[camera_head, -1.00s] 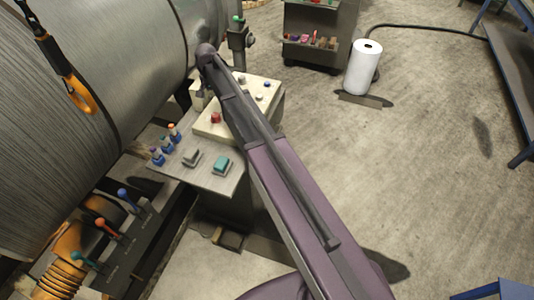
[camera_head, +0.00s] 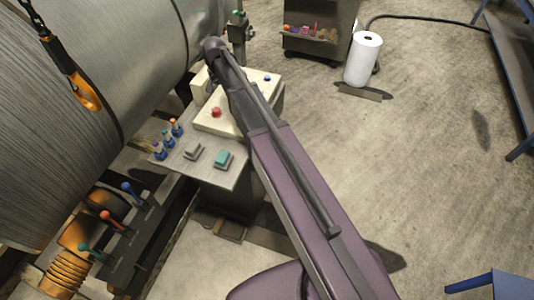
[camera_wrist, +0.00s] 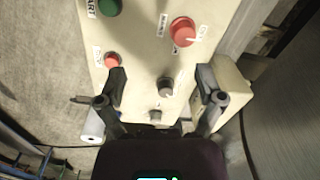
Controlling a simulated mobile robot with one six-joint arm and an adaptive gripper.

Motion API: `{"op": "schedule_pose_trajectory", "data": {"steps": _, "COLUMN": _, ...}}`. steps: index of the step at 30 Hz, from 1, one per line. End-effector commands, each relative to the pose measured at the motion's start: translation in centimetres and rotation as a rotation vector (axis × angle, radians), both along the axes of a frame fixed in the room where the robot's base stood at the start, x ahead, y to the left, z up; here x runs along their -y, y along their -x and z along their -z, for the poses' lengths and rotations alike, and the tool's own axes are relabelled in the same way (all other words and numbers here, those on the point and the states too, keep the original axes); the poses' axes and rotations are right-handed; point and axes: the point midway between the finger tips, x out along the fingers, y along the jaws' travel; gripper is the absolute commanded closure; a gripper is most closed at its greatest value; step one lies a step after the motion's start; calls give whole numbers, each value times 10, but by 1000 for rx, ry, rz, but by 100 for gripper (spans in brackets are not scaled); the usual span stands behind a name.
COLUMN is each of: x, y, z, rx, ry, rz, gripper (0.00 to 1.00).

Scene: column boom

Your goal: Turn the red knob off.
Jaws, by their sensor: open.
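The red knob (camera_wrist: 183,31) is a large round knob with a white pointer mark, on a cream control panel (camera_wrist: 140,45) in the wrist view. A red knob or button (camera_head: 216,112) also shows on the panel in the head view; I cannot tell whether it is the same one. My gripper (camera_wrist: 161,80) is open and empty, its fingers spread on either side of a grey knob (camera_wrist: 165,86) in the picture. The red knob lies above the fingertips in the picture, apart from them. My gripper is not clear in the head view, where my arm covers part of the panel.
A smaller red button (camera_wrist: 112,60) and a green button (camera_wrist: 110,7) share the panel. A second small grey knob (camera_wrist: 155,116) sits between the fingers. A large metal drum (camera_head: 90,90) stands left of the console. Open floor lies to the right.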

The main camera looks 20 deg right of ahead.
Motion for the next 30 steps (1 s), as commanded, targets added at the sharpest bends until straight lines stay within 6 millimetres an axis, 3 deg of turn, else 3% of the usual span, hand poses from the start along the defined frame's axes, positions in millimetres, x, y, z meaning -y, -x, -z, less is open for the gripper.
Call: {"op": "schedule_pose_trajectory", "data": {"steps": 30, "x": 64, "y": 121, "z": 52, "rx": -2, "ry": 17, "rz": -179, "gripper": 13}}
